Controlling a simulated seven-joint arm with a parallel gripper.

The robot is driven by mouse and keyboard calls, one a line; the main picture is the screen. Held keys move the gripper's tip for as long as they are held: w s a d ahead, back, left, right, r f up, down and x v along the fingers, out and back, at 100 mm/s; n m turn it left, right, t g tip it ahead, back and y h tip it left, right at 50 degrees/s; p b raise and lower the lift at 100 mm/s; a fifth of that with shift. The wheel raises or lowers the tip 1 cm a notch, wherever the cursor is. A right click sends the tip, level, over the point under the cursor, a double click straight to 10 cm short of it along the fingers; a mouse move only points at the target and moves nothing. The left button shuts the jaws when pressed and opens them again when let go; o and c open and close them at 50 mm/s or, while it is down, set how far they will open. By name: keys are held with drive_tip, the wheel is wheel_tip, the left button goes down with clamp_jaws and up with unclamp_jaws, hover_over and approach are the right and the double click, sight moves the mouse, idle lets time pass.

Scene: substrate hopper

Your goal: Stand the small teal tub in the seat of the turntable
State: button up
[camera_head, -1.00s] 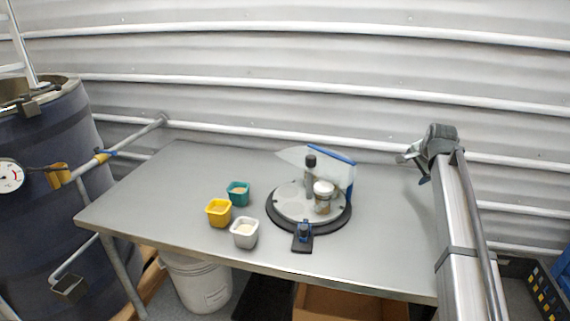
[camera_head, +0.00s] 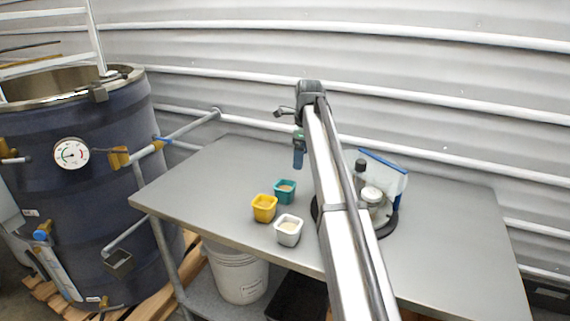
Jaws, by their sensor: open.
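The small teal tub (camera_head: 285,191) stands upright on the metal table, with pale stuff inside. It is behind the yellow tub and the white tub. The turntable (camera_head: 389,227) is a round disc with a dark rim, right of the tubs. My arm hides its left part, and I cannot make out the seat. A dark-topped post and a white-lidded jar (camera_head: 371,196) stand on it. My gripper (camera_head: 298,160) points down above and behind the teal tub, slightly right of it in the picture. It is open, with nothing seen in it and apart from the tub.
The yellow tub (camera_head: 264,208) and white tub (camera_head: 288,230) stand close to the teal tub. A clear upright panel with a blue edge (camera_head: 383,160) stands at the turntable's back. The table (camera_head: 450,250) is bare at its right. A large dark drum (camera_head: 80,200) stands left of the table.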

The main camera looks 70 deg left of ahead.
drive_tip(key=m+h, duration=0.2)
approach(285, 185)
drive_tip(key=s+d, duration=0.1)
drive_tip(key=d, duration=0.2)
drive_tip(key=shift+s+f, duration=0.2)
drive_tip(key=shift+f, duration=3.95)
drive_tip(key=shift+c, duration=0.2)
drive_tip(key=c, duration=0.7)
drive_tip(key=shift+o, duration=0.2)
wheel_tip(285, 185, up, 5)
